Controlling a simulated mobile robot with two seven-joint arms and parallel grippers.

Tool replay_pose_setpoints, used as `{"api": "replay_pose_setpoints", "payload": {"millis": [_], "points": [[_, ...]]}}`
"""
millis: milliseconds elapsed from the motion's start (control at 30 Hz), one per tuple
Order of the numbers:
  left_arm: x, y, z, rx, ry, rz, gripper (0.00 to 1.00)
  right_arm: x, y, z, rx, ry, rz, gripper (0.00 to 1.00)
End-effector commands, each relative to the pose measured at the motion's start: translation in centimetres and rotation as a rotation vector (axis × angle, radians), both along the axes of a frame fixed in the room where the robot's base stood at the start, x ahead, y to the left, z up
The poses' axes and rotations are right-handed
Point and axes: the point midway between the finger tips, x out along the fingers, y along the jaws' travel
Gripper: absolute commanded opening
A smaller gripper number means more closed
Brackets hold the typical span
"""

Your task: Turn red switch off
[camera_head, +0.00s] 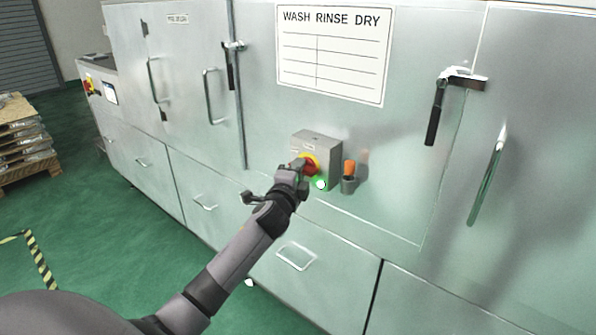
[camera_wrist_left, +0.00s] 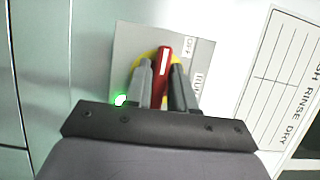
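The red switch (camera_wrist_left: 163,66) is a rotary handle on a yellow disc (camera_wrist_left: 140,73), mounted on a grey box (camera_head: 325,150) on the machine's front. In the left wrist view the handle points toward the upper edge, and an "OFF" label shows at its upper right. A green light (camera_head: 320,184) glows at the box's lower corner; it also shows in the left wrist view (camera_wrist_left: 120,99). My left gripper (camera_head: 297,172) is at the switch, its two fingers (camera_wrist_left: 162,82) on either side of the red handle, close against it. My right gripper is not in view.
A grey holder with an orange-topped item (camera_head: 349,172) sits just right of the switch box. A "WASH RINSE DRY" sign (camera_head: 333,50) is above. A pallet stack (camera_head: 22,140) stands far left; green floor is open.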

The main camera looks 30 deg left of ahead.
Motion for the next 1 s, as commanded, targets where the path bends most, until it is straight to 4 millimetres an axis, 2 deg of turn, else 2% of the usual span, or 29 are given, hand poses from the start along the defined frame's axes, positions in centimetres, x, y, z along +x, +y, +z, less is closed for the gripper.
{"api": "replay_pose_setpoints", "payload": {"millis": [467, 1000], "points": [[-0.6, -0.2, 0.0, 0.001, -0.001, -0.001, 0.4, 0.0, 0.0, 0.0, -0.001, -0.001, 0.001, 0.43], [-6.2, -2.0, 0.0, 0.002, 0.001, 0.0, 0.4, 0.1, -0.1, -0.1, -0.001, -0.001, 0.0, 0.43]]}}
